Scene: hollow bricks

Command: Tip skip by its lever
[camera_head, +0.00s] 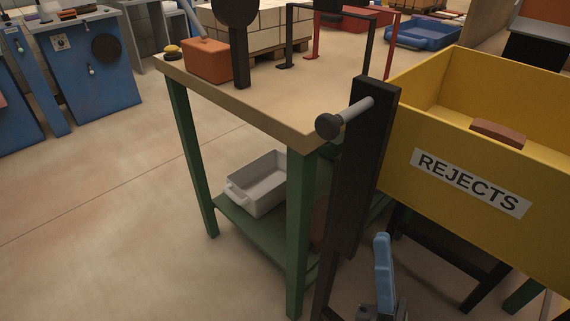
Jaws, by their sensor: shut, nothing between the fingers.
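The skip is a yellow open-topped bin (410,184) marked REJECTS on its front wall, at the right. It looks upright, and a red-brown brick (497,133) shows at its top. A tall black bar (362,175) stands at its left side. A grey rod with a black knob (328,126) sticks out leftward near the bar's top; this looks like the lever.
A wooden-topped bench (262,112) with green legs stands just left of the bar. An orange-brown box (207,60) sits on it, and a pale tray (258,182) is on its lower shelf. Blue cabinets (92,75) stand at far left. The left floor is clear.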

